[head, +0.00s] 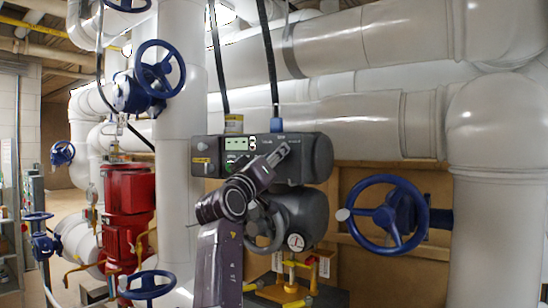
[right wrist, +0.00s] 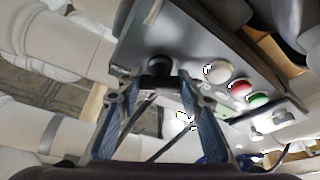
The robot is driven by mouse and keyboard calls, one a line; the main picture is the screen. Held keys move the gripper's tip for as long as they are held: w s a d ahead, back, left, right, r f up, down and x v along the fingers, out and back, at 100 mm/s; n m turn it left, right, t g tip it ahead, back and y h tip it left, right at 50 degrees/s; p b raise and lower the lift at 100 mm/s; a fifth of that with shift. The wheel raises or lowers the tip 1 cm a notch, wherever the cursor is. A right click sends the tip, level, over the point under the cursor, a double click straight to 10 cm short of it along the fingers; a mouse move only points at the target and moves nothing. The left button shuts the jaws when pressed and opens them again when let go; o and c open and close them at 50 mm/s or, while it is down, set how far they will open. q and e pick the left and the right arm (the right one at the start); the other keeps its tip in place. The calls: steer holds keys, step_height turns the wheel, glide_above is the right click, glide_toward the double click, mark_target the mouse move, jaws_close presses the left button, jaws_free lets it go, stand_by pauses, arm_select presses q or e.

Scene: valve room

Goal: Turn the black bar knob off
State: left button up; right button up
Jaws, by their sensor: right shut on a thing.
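The black bar knob (right wrist: 157,66) is on the face of a grey control box (right wrist: 190,45) in the right wrist view. My right gripper (right wrist: 155,83) has its two blue-padded fingers on either side of the knob's bar and is shut on it. In the head view my right arm rises from the bottom middle, and my right gripper (head: 279,153) is at the front of the control box (head: 318,160). There the knob is hidden behind the gripper and wrist. The knob's exact angle is hard to tell. My left gripper is out of view.
White, red and green buttons (right wrist: 240,87) sit beside the knob on the panel. A blue handwheel (head: 390,213) is to the right, and another blue handwheel (head: 160,69) is upper left. Red equipment (head: 128,205) stands left. Large white pipes (head: 180,130) surround the box.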

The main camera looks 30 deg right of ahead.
steer(key=shift+r+n+y+p, duration=0.15)
steer(key=shift+n+y+p, duration=0.15)
steer(key=shift+n+p, duration=0.6)
steer(key=n+y+p, duration=0.2)
steer(key=n+p, duration=0.3)
steer(key=n+t+y+p, duration=0.1)
steer(key=n+y+p, duration=0.1)
steer(key=n+p, duration=0.3)
steer(key=shift+r+p, duration=0.1)
steer(key=shift+p, duration=0.7)
steer(key=shift+f+n+y+p, duration=0.3)
steer(key=shift+n+p, duration=0.7)
steer(key=shift+p, duration=0.1)
steer(key=o, duration=1.2)
steer(key=shift+c, duration=0.2)
